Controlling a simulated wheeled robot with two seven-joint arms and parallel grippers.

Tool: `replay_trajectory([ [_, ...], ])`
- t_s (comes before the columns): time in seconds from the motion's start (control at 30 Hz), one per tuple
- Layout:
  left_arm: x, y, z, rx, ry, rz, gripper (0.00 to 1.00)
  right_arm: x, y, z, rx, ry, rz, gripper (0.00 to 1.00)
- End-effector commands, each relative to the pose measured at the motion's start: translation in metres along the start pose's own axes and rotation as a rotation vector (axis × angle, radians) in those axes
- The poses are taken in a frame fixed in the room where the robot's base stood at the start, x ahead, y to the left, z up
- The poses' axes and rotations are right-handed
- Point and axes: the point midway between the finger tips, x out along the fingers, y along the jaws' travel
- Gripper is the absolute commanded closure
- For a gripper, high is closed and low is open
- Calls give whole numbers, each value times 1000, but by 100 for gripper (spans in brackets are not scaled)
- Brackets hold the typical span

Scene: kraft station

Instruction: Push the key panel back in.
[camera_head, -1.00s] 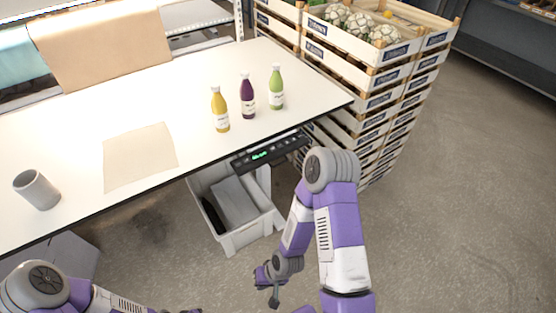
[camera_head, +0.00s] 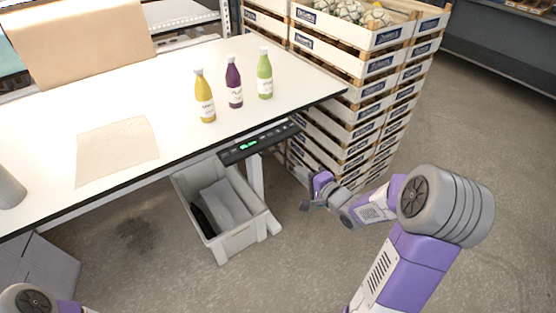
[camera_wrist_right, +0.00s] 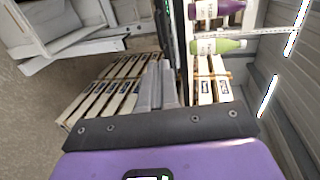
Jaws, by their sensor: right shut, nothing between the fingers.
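The key panel (camera_head: 260,142) is a dark, narrow strip with buttons and a green lit display. It juts out from under the front edge of the white table (camera_head: 185,75), near the right corner. My right gripper (camera_head: 304,188) is below and to the right of the panel, apart from it, in front of the crate stack. In the right wrist view its two grey fingers (camera_wrist_right: 157,86) are together with nothing between them. A dark strip beside the table edge there may be the panel. My left gripper is out of view; only part of the left arm shows at bottom left.
Yellow, purple and green bottles (camera_head: 235,83) stand on the table above the panel. A grey bin (camera_head: 222,210) is on the floor below, by the table leg (camera_head: 256,178). Stacked wooden crates (camera_head: 350,105) stand close on the right. Open floor lies in front.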

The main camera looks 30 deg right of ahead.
Motion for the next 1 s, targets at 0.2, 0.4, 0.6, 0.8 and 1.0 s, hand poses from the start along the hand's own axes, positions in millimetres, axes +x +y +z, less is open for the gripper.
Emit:
replay_trajectory([
  [0.2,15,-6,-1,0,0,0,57,48,3,2,-2,-5,-1,100],
  [0.4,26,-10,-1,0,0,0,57,89,3,2,-1,-4,0,100],
  [0.6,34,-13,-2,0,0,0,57,116,3,1,0,-2,1,100],
  [0.8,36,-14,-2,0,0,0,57,124,1,1,1,0,0,100],
  [1.0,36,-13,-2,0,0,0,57,124,1,1,1,0,1,100],
])
